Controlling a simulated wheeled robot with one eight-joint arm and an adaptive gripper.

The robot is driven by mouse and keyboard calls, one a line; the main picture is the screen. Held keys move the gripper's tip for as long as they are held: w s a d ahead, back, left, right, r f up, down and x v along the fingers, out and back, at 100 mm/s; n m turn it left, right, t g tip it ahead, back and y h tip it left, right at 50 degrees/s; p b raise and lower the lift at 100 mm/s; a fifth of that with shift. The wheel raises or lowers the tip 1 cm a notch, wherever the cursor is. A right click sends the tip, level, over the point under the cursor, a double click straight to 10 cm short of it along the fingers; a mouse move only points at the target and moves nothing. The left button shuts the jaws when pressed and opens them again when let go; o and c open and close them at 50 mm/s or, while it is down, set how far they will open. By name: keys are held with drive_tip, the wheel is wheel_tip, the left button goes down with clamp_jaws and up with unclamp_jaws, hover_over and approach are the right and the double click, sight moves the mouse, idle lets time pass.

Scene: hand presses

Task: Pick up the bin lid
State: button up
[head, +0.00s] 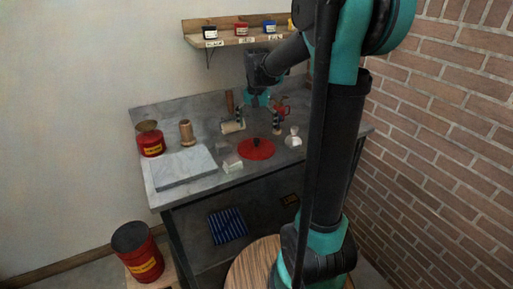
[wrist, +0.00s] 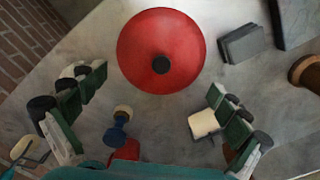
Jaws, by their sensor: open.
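A round red lid (head: 262,153) with a black knob at its centre lies flat on the grey workbench; I take it to be the bin lid. It shows whole in the wrist view as a red disc (wrist: 137,48), with its knob (wrist: 161,64) upright. My gripper (head: 257,121) is open and empty above the bench, a little behind the lid. In the wrist view my gripper's spread fingers (wrist: 158,87) stand left and right, below the knob, and do not touch the lid.
A roller (head: 232,127) and a knobbed tool (head: 294,140) stand close beside the lid. Small grey blocks (head: 232,163), a stone slab (head: 185,170) and a red can (head: 151,145) are to its left. A brick wall (head: 440,130) bounds the right.

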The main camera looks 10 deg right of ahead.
sight(257, 139)
drive_tip(key=shift+w+f, duration=0.15)
drive_tip(key=shift+f, duration=1.5)
drive_tip(key=shift+w+f, duration=0.1)
drive_tip(key=shift+f, duration=1.5)
drive_tip(key=shift+c, duration=0.2)
drive_tip(key=c, duration=1.7)
